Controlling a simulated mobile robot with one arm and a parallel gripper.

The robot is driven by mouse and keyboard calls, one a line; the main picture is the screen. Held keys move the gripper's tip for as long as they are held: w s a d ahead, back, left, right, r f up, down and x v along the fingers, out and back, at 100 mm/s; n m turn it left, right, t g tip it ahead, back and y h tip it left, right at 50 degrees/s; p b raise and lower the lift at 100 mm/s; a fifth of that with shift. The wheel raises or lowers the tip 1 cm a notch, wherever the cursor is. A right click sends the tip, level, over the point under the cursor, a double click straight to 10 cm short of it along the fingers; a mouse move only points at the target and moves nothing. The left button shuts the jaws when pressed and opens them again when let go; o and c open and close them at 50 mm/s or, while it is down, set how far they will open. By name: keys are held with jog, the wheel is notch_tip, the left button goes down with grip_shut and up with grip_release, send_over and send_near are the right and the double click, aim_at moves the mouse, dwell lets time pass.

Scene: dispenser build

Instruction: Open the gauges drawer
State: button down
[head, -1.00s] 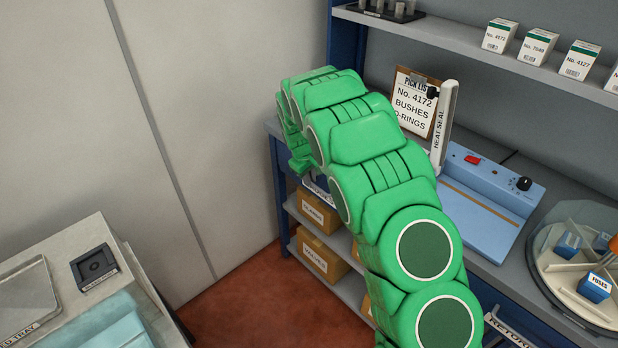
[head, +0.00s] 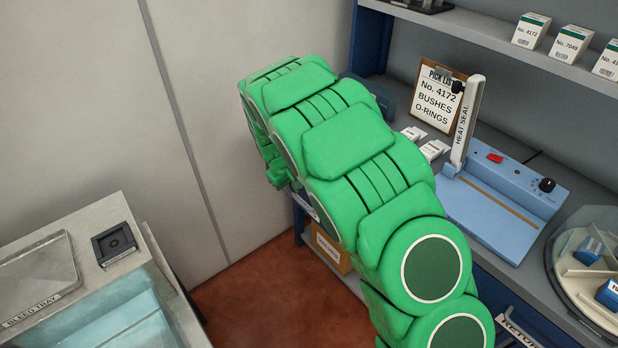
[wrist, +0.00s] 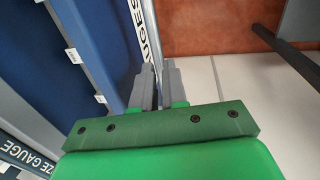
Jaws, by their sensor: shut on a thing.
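The gauges drawer shows in the wrist view as a blue face (wrist: 100,30) beside a pale handle strip (wrist: 148,35). The lettering on the strip ends in "UGES"; the rest is cut off or covered. My gripper (wrist: 157,72) has its grey fingers closed on this strip. In the head view a white label strip (head: 305,207) shows just below my green arm, standing out from the bench's left end. My arm hides most of the drawer and the fingers there, so how far it is out is hard to tell.
The bench holds a blue heat sealer (head: 500,205), a pick list board (head: 437,97) and a round carousel (head: 590,265). A cardboard box (head: 330,250) sits below. A grey counter with a bleed tray (head: 40,275) stands left. Red floor (head: 265,300) lies open between.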

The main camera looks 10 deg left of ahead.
jog(key=s+a, duration=0.6)
jog(key=shift+s+a, duration=0.3)
jog(key=c, duration=1.2)
grip_release()
jog(key=shift+o, duration=0.2)
jog(key=shift+r, duration=0.1)
notch_tip(320, 180, up, 8)
jog(key=s+a, duration=0.1)
jog(key=shift+f, duration=0.25)
